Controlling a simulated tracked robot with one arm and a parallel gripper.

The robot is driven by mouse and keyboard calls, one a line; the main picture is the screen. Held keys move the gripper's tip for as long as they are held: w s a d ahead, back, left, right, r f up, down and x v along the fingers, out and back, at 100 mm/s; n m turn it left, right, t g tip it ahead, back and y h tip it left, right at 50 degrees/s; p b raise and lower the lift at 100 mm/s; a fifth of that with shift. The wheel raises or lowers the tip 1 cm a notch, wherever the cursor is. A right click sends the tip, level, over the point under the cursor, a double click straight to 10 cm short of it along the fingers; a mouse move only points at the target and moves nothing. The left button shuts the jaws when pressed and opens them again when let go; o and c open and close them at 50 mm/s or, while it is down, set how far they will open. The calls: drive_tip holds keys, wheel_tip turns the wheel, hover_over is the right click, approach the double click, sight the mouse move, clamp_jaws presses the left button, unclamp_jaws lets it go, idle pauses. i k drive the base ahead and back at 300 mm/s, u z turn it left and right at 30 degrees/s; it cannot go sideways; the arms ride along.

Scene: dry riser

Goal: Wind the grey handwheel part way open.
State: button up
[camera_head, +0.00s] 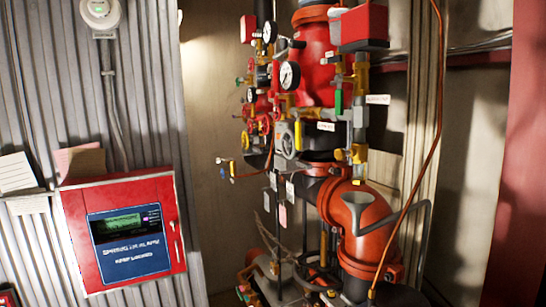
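A grey handwheel (287,140) shows on the front of a grey box-like housing in the middle of the riser pipework. It is small in the picture and seen at an angle, so its turned position cannot be told. Small valves and yellow fittings crowd its left side, and a white tag (326,126) is just to its right. My gripper is not in view, and nothing is seen touching the wheel.
A large red pipe (318,60) rises above, and an orange elbow (358,215) bulges out below right. Gauges (289,75) stick out above the wheel. A thin orange line (424,150) runs down the right. A red panel (125,232) is on the corrugated wall at left.

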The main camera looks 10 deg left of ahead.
sight(284, 142)
drive_tip(key=u, duration=0.65)
drive_tip(key=i, duration=1.4)
drive_tip(key=z, duration=0.75)
drive_tip(key=i, duration=0.7)
drive_tip(key=u, duration=0.05)
